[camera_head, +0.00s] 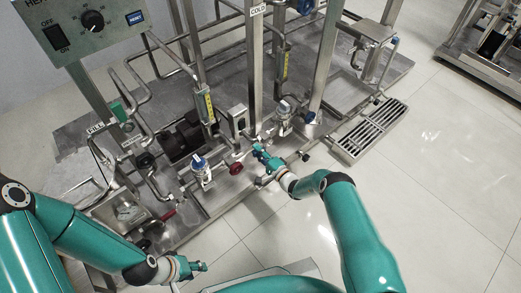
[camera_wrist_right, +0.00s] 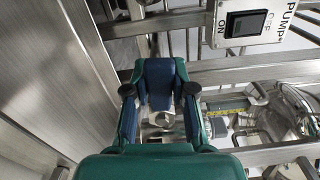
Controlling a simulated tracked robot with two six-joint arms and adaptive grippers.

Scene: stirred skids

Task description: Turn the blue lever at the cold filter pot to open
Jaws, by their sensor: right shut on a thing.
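My right gripper (camera_head: 262,154) reaches low into the skid, beside the pipework in front of the clear filter pot (camera_head: 284,122). A "COLD" label (camera_head: 258,10) is on the post above. My left gripper (camera_head: 200,267) is low at the front, away from the skid's valves; its finger gap is too small to tell.
Another filter pot (camera_head: 201,173) and a red handwheel (camera_head: 236,169) stand to the left of my right gripper. A pump switch box (camera_head: 239,121) is just behind; it also shows in the wrist view (camera_wrist_right: 250,22). A floor drain grate (camera_head: 368,131) lies to the right, with open floor in front.

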